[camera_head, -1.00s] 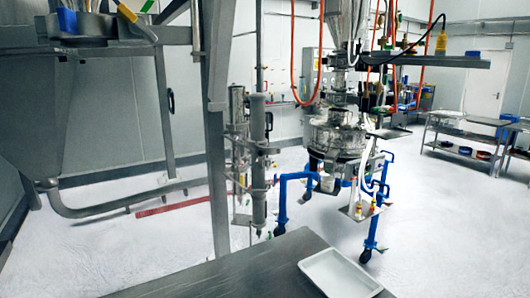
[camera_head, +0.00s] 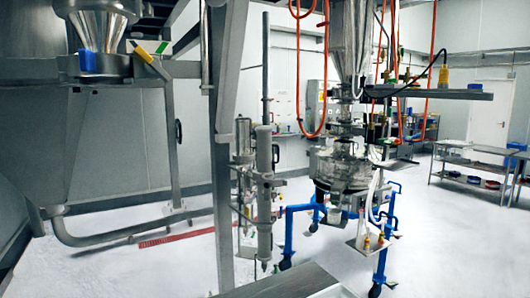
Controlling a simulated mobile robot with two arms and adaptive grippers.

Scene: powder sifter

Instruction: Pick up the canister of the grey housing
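A large grey housing (camera_head: 35,140) fills the left edge of the head view. On its top stands a steel, funnel-like vessel (camera_head: 100,30) with a dark ring base, cut off by the upper edge. A blue piece (camera_head: 88,62) is at the ring's front. A slim upright grey cylinder (camera_head: 264,180) stands near the middle, left of the sifter. I cannot tell for certain which of these is the canister. Neither of my grippers is in view.
The steel sifter (camera_head: 341,168) stands on a blue wheeled frame (camera_head: 289,232). A grey post (camera_head: 224,140) rises in front. A metal table edge (camera_head: 285,284) crosses the bottom. A shelf table (camera_head: 460,165) stands at the right. The white floor at right is open.

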